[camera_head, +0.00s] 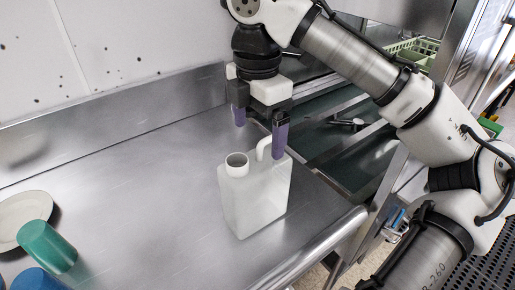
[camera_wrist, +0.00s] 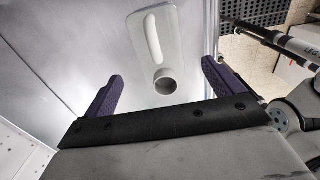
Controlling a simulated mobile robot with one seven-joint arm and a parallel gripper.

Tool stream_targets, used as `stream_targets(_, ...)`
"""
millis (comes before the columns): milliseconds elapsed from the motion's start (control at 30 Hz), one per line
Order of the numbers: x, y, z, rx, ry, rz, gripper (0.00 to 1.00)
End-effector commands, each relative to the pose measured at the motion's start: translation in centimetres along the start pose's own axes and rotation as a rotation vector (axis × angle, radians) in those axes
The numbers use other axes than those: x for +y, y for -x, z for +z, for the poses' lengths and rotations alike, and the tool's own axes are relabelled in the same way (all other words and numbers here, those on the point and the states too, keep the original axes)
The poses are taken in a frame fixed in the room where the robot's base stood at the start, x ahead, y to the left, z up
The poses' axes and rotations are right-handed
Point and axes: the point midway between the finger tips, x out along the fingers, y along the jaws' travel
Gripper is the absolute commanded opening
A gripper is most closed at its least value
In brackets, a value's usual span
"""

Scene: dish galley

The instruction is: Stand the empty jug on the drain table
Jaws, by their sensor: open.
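The jug (camera_head: 256,203) is a translucent white, flat-sided container with a round open neck and a looped handle. It stands upright on the metal drain table (camera_head: 135,187), near its rounded right edge. My gripper (camera_head: 260,132) is open and empty, with purple fingers pointing down. It is above and just behind the jug's handle, and the jug is not held. In the wrist view the jug (camera_wrist: 158,45) shows its neck and handle between the two spread fingers of my gripper (camera_wrist: 160,85).
A green cup (camera_head: 47,246) lies tilted near a pale plate (camera_head: 22,212) at the left, with a blue cup (camera_head: 38,279) below. A sunken sink (camera_head: 345,150) lies right of the table. A speckled wall rises behind. The table's middle is clear.

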Motion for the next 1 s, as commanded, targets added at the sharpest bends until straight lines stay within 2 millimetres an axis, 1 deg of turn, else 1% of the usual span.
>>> stream_targets(33, 0.0, 1.0, 0.1, -0.002, -0.004, 0.000, 0.93)
stream_targets(100, 0.0, 2.1, 0.0, -0.002, -0.002, 0.001, 0.93)
stream_targets(200, 0.0, 3.3, 0.0, -0.002, -0.002, 0.000, 0.93)
stream_targets(300, 0.0, 4.0, 0.0, 0.001, 0.000, 0.000, 0.93)
stream_targets(467, 0.0, 4.3, 0.0, 0.001, 0.001, 0.000, 0.93)
stream_targets(867, 0.1, 4.3, 0.0, 0.001, 0.001, 0.002, 0.93)
stream_targets(967, 1.1, 4.1, -0.6, 0.007, 0.008, 0.040, 0.93)
stream_targets(1000, 2.1, 4.0, -1.1, 0.013, 0.014, 0.076, 0.93)
